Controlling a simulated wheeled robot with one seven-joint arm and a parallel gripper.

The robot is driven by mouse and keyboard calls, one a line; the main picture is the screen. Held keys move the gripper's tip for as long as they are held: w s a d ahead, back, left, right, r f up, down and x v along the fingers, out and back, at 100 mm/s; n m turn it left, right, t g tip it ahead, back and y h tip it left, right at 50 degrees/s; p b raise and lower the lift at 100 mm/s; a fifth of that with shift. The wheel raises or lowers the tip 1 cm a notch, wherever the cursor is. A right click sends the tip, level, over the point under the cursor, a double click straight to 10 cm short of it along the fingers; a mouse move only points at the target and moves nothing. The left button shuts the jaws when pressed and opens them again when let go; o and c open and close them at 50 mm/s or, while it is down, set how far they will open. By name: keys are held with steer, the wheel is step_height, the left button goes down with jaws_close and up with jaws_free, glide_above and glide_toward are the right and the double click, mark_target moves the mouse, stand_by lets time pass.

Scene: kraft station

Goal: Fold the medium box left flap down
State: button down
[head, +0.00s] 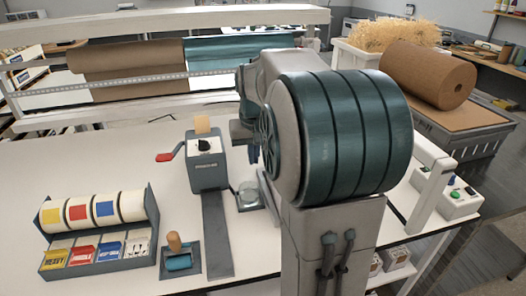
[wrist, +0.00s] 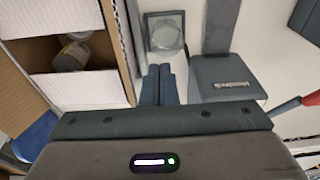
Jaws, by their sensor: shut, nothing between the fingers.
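The medium box (wrist: 92,88) is at the upper left of the wrist view, a brown cardboard box with pale faces, partly cut off by the frame. It is open at least in part, and a jar-like item (wrist: 72,56) shows inside. I cannot tell which of its panels is the left flap. My gripper (wrist: 158,70) is shut and empty, its two dark fingers together just right of the box's corrugated edge. I cannot tell whether they touch it.
A grey tape dispenser (head: 208,170) with a red-handled crank stands on the white table (head: 120,165), beside a small glass dish (head: 250,194). A control box (head: 458,198) is at the right.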

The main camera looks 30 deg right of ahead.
steer(key=s+d, duration=0.2)
steer(key=d, duration=0.4)
steer(key=shift+p, duration=0.3)
steer(key=shift+r, duration=0.1)
stand_by(0.4)
steer(key=shift+s+d+f+b, duration=0.1)
steer(key=shift+s+d+f, duration=0.1)
steer(key=shift+d, duration=0.4)
steer(key=shift+s+d+f+b, duration=0.15)
steer(key=shift+s+d+f, duration=0.1)
steer(key=shift+d, duration=0.3)
steer(key=shift+s+d+f+b, duration=0.1)
steer(key=shift+s+d+f, duration=0.1)
steer(key=shift+d, duration=0.4)
steer(key=shift+s+d+f+b, duration=0.1)
steer(key=shift+d+f+b, duration=0.2)
steer(key=shift+f, duration=0.15)
steer(key=shift+d+f+b, duration=0.15)
steer(key=shift+f+b, duration=0.15)
steer(key=shift+f, duration=0.5)
steer(key=shift+r, duration=0.1)
